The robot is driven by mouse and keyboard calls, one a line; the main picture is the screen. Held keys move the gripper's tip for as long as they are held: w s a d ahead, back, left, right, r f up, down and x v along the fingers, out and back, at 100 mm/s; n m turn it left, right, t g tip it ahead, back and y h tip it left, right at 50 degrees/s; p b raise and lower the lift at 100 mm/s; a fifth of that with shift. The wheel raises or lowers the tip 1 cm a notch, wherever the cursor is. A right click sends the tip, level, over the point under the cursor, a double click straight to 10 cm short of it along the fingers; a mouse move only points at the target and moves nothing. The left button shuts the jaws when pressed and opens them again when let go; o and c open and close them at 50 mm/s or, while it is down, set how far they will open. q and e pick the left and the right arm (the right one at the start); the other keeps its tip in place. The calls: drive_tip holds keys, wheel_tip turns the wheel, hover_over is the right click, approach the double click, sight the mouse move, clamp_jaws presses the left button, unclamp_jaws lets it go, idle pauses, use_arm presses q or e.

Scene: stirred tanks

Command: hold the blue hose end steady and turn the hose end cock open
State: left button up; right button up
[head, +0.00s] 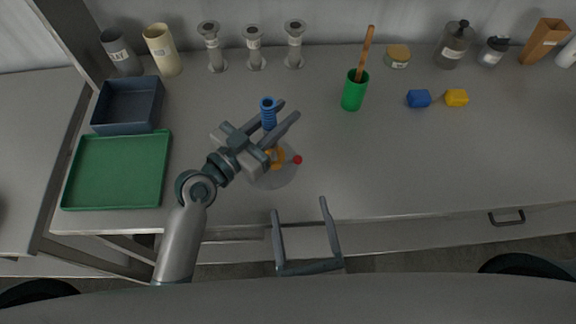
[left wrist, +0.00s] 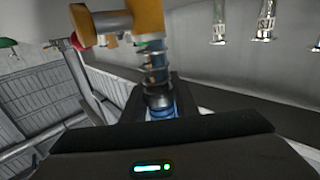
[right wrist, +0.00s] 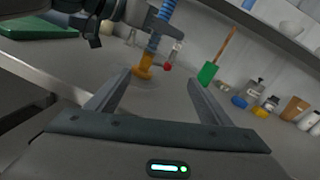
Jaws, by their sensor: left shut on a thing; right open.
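The blue ribbed hose end (head: 268,112) stands upright between the fingers of my left gripper (head: 288,110), which is shut on it. In the left wrist view it shows as a blue piece (left wrist: 161,113) between the fingers. Below the hose is the orange cock body (head: 277,155), with a red knob (head: 297,160) on its right; my left gripper partly covers the body. The right wrist view shows the hose (right wrist: 163,22), orange body (right wrist: 144,66) and red knob (right wrist: 167,67). My right gripper (head: 299,204) is open and empty, at the table's front edge, apart from the cock.
A pale round base (head: 284,178) lies under the cock. A green tray (head: 118,171) and dark blue bin (head: 127,104) stand left. A green cup (head: 354,95) with a wooden stick, and blue (head: 418,98) and yellow (head: 456,98) blocks, stand right. The front right tabletop is clear.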

sight(287, 163)
drive_tip(key=shift+s+a+m, duration=0.1)
drive_tip(key=shift+a+m, duration=0.05)
drive_tip(key=shift+m, duration=0.25)
drive_tip(key=w, duration=0.4)
drive_tip(key=w+a, duration=0.1)
drive_tip(key=w, duration=0.7)
drive_tip(key=shift+a, duration=0.3)
drive_tip(key=c, duration=1)
